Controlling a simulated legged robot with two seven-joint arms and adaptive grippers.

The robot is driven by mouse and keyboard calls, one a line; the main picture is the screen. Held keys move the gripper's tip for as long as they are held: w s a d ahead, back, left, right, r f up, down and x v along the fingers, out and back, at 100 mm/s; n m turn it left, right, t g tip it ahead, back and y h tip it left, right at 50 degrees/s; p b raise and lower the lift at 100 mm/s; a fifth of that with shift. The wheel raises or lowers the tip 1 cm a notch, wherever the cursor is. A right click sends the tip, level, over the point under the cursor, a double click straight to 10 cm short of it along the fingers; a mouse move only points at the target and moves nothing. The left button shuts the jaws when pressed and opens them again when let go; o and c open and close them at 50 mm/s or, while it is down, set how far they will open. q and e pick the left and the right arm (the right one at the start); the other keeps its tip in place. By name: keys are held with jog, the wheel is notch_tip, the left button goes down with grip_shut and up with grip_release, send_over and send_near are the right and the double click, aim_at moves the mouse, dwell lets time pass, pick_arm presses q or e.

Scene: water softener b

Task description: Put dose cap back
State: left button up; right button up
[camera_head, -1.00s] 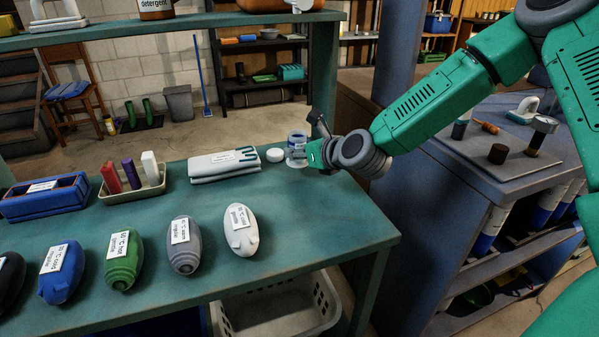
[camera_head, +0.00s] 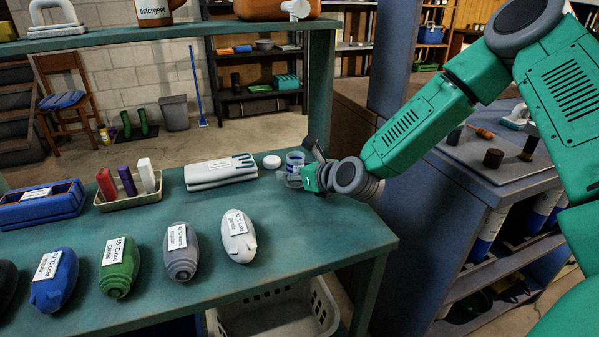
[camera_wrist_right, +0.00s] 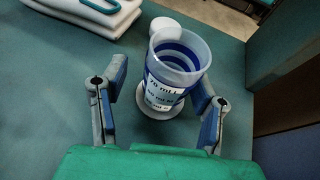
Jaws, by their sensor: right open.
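The dose cap (camera_head: 295,158), a clear cup with blue bands and ml markings, stands on the green table near its back right corner. It also shows large in the right wrist view (camera_wrist_right: 178,62), with a pale round rim at its foot. My right gripper (camera_head: 301,174) is at the cup's near side. In the wrist view the right gripper (camera_wrist_right: 159,80) is open, with one finger on each side of the cup's lower part; I cannot tell whether either touches. My left gripper is not in view.
A white round disc (camera_head: 272,162) lies just behind and left of the cup. A folded white towel (camera_head: 220,174) is left of it. Several coloured pods, including a white one (camera_head: 238,237), line the table front. A shelf (camera_head: 170,27) with a detergent container (camera_head: 153,12) stands above.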

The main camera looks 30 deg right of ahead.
jog(key=p+v, duration=0.1)
jog(key=v, duration=0.4)
jog(key=p+v, duration=0.1)
jog(key=v, duration=0.5)
jog(key=shift+s+d, duration=0.1)
jog(key=shift+d, duration=0.15)
jog(key=shift+s+a+r+p, duration=0.1)
jog(key=shift+s+r+p, duration=0.1)
jog(key=shift+s+p, duration=0.15)
jog(key=shift+f, duration=0.1)
